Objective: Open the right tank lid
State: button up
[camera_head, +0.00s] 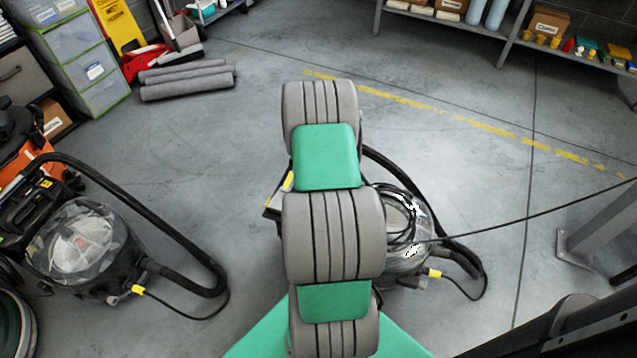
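My gripper is not in view. A vacuum cleaner with a clear tank (78,245) is at the left. Another vacuum cleaner (405,222) is just right of my arm and partly hidden by it.
A black hose (150,235) curves over the left floor. A cable (530,215) runs to the right edge near a grey metal post (600,225). Rolled grey mats (187,80), stacked bins (90,60) and a shelf (560,52) line the back.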

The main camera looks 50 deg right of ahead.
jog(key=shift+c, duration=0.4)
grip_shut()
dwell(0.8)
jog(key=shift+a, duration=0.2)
